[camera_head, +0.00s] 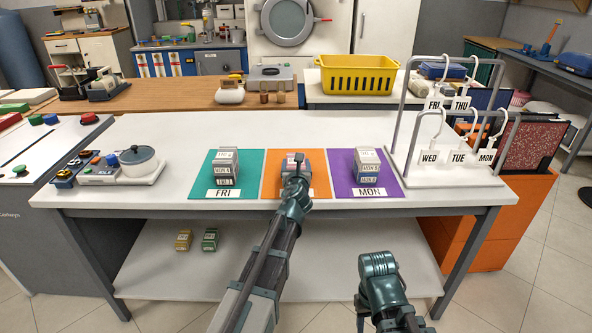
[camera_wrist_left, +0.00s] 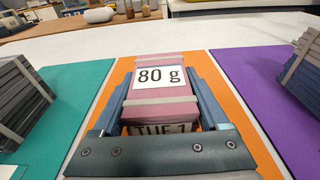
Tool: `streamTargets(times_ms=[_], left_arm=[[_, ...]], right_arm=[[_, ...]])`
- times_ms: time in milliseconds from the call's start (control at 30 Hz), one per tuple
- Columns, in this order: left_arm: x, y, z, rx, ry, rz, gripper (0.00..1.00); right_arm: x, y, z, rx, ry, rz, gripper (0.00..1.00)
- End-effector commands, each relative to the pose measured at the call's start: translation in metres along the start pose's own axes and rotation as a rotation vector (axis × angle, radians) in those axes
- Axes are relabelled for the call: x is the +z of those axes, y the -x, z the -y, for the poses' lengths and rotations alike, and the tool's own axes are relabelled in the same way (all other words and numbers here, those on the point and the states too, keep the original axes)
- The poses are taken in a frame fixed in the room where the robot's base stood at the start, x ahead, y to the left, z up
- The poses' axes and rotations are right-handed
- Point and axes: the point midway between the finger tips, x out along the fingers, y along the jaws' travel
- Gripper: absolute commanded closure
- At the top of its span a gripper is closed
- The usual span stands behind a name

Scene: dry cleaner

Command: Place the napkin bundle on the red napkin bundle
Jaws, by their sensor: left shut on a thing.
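A pink-red napkin bundle (camera_wrist_left: 160,68) with a pale band and an "80 g" label sits between the fingers of my left gripper (camera_wrist_left: 163,100) in the left wrist view. The gripper is shut on it. A second label, partly hidden by the gripper, shows below it. In the head view my left gripper (camera_head: 295,165) is over the orange mat (camera_head: 318,172) and hides most of the bundle. I cannot tell whether the bundle rests on something beneath. My right gripper (camera_head: 378,262) is in front of the table; its fingers are not clear.
A pot (camera_head: 138,160) is at the left, a hanger rack (camera_head: 440,178) at the right. Yellow (camera_head: 184,240) and green (camera_head: 210,239) bundles lie on the lower shelf.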

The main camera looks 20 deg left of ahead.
Motion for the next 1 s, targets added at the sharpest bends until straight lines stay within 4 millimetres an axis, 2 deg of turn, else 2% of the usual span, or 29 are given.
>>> streamTargets(times_ms=[300, 333, 433, 467, 833, 1000], left_arm=[[-0.003, 0.0, 0.0, 0.0, 0.0, 0.0, 0.8], [-0.003, 0.0, 0.0, 0.0, 0.0, 0.0, 0.21], [-0.001, 0.0, 0.0, 0.0, 0.0, 0.0, 0.03], [-0.001, 0.0, 0.0, 0.0, 0.0, 0.0, 0.0], [0.003, 0.001, 0.0, 0.0, 0.0, 0.0, 0.0], [0.002, 0.02, 0.0, -0.001, 0.0, 0.0, 0.0]], right_arm=[[0.0, -0.003, 0.0, 0.0, 0.0, 0.0, 0.5], [0.0, -0.003, 0.0, 0.0, 0.0, 0.0, 0.5], [0.0, -0.001, 0.0, 0.0, 0.0, 0.0, 0.5], [0.0, -0.001, 0.0, 0.0, 0.0, 0.0, 0.5], [0.0, 0.003, 0.0, 0.0, 0.0, 0.0, 0.5], [0.0, 0.005, -0.001, 0.0, 0.0, 0.0, 0.5]])
